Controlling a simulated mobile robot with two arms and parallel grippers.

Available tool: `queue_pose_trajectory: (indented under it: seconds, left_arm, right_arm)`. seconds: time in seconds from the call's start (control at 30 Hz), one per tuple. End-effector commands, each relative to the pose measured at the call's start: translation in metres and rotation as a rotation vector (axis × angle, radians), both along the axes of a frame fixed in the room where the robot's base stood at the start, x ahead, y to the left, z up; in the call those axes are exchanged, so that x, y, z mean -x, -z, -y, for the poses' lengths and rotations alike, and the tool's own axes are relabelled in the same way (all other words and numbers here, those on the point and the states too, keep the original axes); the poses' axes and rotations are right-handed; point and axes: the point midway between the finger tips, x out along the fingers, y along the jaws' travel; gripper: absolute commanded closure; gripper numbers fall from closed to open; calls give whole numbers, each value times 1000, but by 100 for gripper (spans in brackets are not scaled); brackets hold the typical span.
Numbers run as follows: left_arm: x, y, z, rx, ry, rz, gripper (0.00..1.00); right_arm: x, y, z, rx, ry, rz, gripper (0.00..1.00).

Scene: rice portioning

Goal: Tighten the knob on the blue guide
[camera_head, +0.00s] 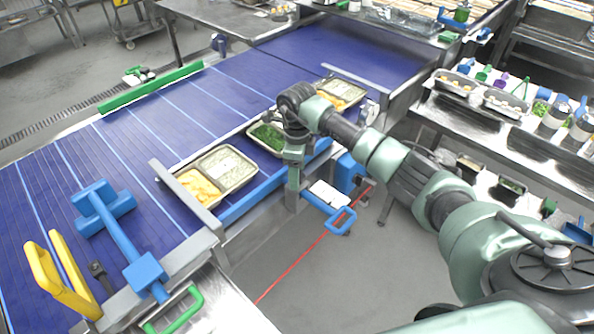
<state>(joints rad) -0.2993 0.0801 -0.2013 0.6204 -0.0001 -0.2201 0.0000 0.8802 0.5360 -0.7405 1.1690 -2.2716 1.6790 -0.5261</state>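A blue T-shaped piece (120,232) stands at the left over the conveyor, with a blue clamp block (146,271) at its lower end. A blue rail (251,199) runs along the conveyor's near edge. I cannot tell for certain which is the blue guide. A small dark knob-like part (97,268) sits left of the clamp block. My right gripper (293,201) points down at the conveyor's near edge, beside the blue rail and well right of the T-shaped piece. Its fingers are too small and hidden to read. My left gripper is out of view.
Food trays (229,187) stand along the conveyor (140,150) near its edge. A yellow two-pronged piece (48,283) and a green handle (185,313) are at the lower left. A blue loop handle (342,222) hangs right of my gripper. Open floor lies in front.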

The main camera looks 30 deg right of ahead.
Motion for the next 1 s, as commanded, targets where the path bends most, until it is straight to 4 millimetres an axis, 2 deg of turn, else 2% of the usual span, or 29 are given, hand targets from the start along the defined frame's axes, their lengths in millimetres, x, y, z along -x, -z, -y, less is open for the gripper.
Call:
queue_pose_trajectory:
  seconds: [0.03, 0.17, 0.2, 0.57, 1.0]
  left_arm:
    - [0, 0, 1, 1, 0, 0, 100]
    - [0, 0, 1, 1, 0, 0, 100]
    - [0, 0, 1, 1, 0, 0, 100]
    - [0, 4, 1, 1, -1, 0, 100]
    - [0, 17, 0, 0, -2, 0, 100]
  right_arm:
    - [0, 0, 0, 0, 0, 0, 59]
    - [0, 0, 0, -1, 0, 1, 96]
    - [0, 0, 0, -1, 0, 1, 100]
    - [-1, 0, 0, 0, 67, 1, 99]
    - [-1, 0, 1, 0, 421, 4, 99]
